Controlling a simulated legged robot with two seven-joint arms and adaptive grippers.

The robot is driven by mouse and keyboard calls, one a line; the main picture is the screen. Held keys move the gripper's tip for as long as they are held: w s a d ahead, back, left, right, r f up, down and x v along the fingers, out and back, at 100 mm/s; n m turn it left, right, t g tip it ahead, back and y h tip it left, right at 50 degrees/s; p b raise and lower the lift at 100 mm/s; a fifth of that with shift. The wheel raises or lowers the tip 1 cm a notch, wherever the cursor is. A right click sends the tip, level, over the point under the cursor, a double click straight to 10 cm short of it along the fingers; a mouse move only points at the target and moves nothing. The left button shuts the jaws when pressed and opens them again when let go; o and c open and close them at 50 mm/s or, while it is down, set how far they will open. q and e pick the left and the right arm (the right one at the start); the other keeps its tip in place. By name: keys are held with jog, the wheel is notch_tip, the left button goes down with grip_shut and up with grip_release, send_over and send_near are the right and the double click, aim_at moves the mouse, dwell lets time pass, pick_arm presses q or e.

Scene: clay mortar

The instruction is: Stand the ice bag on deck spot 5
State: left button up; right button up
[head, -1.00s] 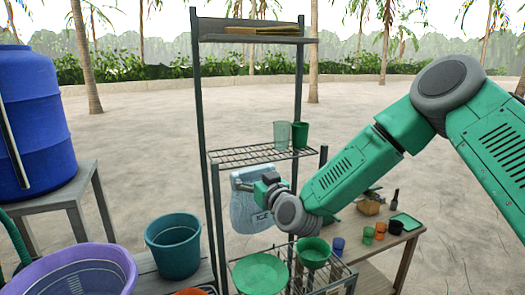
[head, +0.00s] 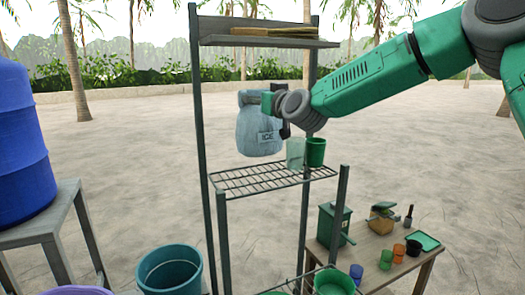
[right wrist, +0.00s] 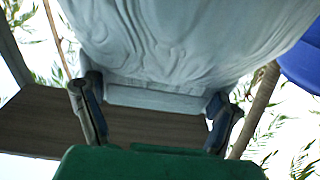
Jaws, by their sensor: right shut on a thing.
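The ice bag (head: 258,131) is pale blue with an ICE label and hangs upright in the head view. My right gripper (head: 275,104) is shut on its top and holds it above the wire shelf (head: 235,181), left of two cups. In the right wrist view the bag (right wrist: 185,40) fills the top, and the gripper's fingers (right wrist: 155,105) close on the bag's flat pale top strip. No mark of a numbered deck spot can be read. My left gripper is not in view.
A clear cup (head: 295,153) and a green cup (head: 316,152) stand on the wire shelf's right part; its left part is bare. A top board (head: 270,42) and rack posts (head: 204,150) frame the space. A side table (head: 400,262) holds small cups and boxes.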

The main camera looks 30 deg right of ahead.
aim_at(259, 127)
jog(key=f, duration=0.4)
jog(key=shift+a+f, duration=0.2)
jog(key=shift+w+f+p, duration=0.15)
jog(key=shift+f+p, duration=0.15)
jog(key=f, duration=0.2)
jog(key=shift+s+d+f, duration=0.2)
jog(key=shift+s+f, duration=0.1)
jog(key=shift+s, duration=0.05)
jog(key=shift+f+p, duration=0.25)
jog(key=shift+p, duration=0.05)
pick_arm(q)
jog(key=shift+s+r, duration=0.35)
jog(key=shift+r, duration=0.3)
pick_arm(e)
jog(key=shift+w, duration=0.1)
jog(key=o, duration=1.6)
jog(key=shift+a+f, duration=0.1)
jog(key=shift+f, duration=0.15)
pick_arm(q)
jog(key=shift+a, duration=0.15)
pick_arm(e)
jog(key=shift+o, duration=0.2)
jog(key=shift+a+r, duration=0.1)
jog(key=shift+a, duration=0.05)
